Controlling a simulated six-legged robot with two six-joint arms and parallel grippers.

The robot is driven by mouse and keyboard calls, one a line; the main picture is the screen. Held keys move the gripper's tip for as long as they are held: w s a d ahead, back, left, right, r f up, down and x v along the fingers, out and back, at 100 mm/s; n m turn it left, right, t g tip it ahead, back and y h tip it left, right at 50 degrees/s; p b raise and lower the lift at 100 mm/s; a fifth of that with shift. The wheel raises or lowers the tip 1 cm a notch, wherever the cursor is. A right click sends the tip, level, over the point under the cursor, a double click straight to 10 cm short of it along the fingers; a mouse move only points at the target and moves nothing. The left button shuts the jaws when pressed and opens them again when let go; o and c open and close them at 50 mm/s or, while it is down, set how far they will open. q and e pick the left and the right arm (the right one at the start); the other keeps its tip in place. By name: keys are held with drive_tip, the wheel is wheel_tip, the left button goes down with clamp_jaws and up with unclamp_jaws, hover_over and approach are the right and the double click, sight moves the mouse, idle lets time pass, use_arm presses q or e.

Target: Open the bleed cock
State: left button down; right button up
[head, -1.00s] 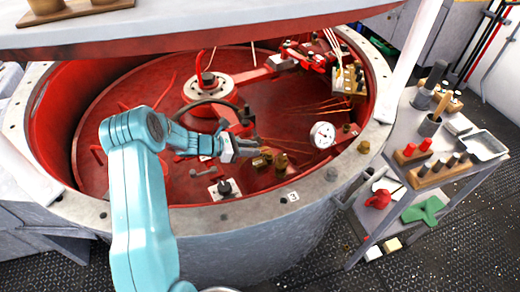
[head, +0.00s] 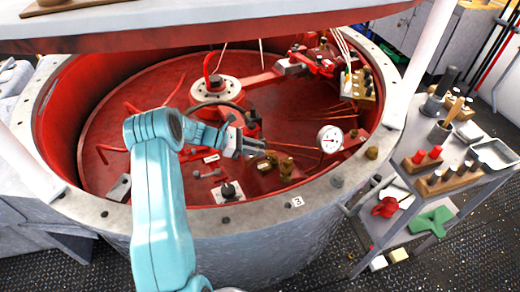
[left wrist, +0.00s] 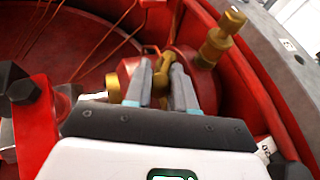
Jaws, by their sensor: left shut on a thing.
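The brass bleed cock (head: 281,164) sits low inside the red tub, left of the white dial gauge (head: 330,139). My left gripper (head: 262,148) reaches in over the rim and meets the brass work at its left end. In the left wrist view, the fingers of my left gripper (left wrist: 160,92) are close together on a thin brass piece, which looks like the cock's handle (left wrist: 162,62). The fingers hide part of it, so I cannot tell its exact angle. My right gripper is not in view.
The tub's grey bolted rim (head: 262,212) runs in front and to the right. A red lid edge (head: 200,45) overhangs the back. A brass fitting (left wrist: 222,38) stands right of the fingers. A tool trolley (head: 440,160) stands to the right.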

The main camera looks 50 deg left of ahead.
use_arm(q)
drive_tip(key=shift+d, duration=0.25)
drive_tip(key=c, duration=1.1)
unclamp_jaws()
drive_tip(key=shift+w, duration=0.1)
drive_tip(key=shift+o, duration=0.6)
drive_tip(key=shift+a, duration=0.2)
drive_tip(key=b+v, duration=0.2)
drive_tip(key=v, duration=1.4)
drive_tip(key=shift+r, duration=0.1)
